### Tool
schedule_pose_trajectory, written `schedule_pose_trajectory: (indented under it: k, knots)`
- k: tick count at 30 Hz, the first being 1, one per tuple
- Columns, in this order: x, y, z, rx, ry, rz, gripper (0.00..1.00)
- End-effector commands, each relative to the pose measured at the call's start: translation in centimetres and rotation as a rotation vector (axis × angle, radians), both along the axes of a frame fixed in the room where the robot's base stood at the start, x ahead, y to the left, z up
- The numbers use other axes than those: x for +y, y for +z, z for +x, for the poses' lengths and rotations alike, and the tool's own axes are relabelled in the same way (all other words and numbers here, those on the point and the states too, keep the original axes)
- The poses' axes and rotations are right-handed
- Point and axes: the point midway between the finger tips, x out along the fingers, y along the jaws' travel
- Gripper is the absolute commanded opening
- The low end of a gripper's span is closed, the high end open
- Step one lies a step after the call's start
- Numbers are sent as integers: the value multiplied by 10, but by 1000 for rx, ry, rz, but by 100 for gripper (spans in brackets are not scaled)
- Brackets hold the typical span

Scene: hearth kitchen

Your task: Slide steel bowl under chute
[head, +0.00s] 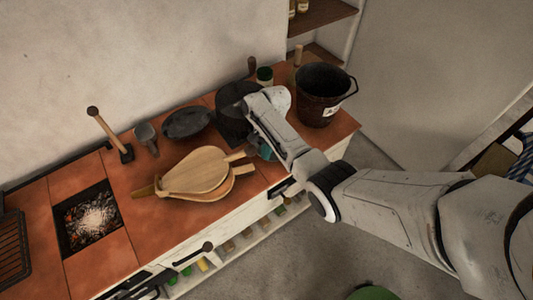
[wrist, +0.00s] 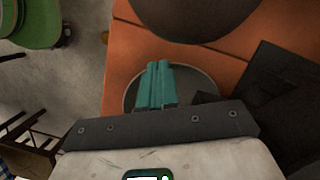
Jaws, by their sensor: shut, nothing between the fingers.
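The steel bowl (wrist: 203,82) shows in the wrist view as a grey round shape on the orange tiled counter. My gripper (wrist: 157,68), with teal fingers, is shut and empty, and its fingers cover the middle of the bowl. I cannot tell whether the fingertips are inside the bowl or above it. A dark angular body (wrist: 285,95), perhaps the one with the chute, stands right of the bowl in the wrist view. In the head view a dark device (head: 232,125) stands behind my wrist. There my gripper (head: 266,151) is mostly hidden, and I cannot make out the bowl.
A dark bucket (head: 322,95) stands at the counter's right end. Wooden bellows (head: 195,175) lie left of my gripper, with a dark pan (head: 187,122) behind. An ember pit (head: 90,218) is further left. A green round thing (wrist: 38,22) is on the floor.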

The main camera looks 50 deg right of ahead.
Motion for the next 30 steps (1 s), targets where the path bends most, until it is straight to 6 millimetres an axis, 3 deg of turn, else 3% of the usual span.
schedule_pose_trajectory:
  k: [8,14,24,30]
  knots:
    - [0,1,0,0,0,0,0]
    - [-1,13,0,0,1,0,0]
    - [-9,57,0,0,3,0,0]
    - [-24,86,14,-3,6,-2,0]
